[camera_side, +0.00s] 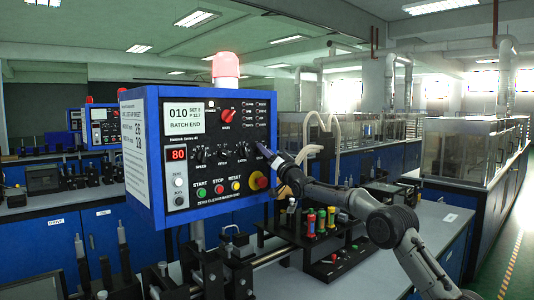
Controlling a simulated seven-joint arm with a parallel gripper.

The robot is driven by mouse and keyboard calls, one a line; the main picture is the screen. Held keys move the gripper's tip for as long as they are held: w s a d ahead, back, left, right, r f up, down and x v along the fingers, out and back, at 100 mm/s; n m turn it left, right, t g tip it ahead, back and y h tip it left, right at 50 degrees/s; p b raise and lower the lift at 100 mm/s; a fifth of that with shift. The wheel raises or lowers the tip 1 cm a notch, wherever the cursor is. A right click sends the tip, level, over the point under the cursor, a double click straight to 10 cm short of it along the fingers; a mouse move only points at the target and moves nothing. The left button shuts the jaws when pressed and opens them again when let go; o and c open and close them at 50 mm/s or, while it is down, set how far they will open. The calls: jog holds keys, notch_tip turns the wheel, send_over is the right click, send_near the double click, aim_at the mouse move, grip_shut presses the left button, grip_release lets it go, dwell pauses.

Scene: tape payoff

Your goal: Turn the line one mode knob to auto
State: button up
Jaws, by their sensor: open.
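A blue control panel (158,130) with a black face stands at centre left. A red knob (227,115) sits at its upper middle. A row of small black knobs (222,153) runs across its middle. The lettering is too small to tell which knob is the line one mode knob or where it points. My gripper (267,152) is at the panel's right edge, right of the black knobs and above the red emergency button (259,180). It is open, and I see nothing held in it. Whether a fingertip touches the panel I cannot tell.
The panel has a display (190,119), a red "80" readout (176,154) and coloured push buttons (218,190) below the knobs. A red beacon (226,69) stands on top. A black rack with coloured spools (320,222) stands on the bench below my arm.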

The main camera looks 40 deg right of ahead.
grip_shut()
jog(key=shift+n, duration=0.4)
jog(key=n+y, duration=0.3)
jog(key=n, duration=0.2)
jog(key=n+y, duration=0.3)
jog(key=n, duration=0.2)
jog(key=n+y, duration=0.2)
jog(key=n, duration=0.4)
jog(key=shift+d+f+y, duration=0.1)
jog(key=shift+d+y, duration=0.15)
jog(key=shift+y, duration=0.15)
jog(key=shift+n, duration=0.5)
grip_release()
jog(key=v, duration=1.3)
jog(key=shift+s, duration=0.35)
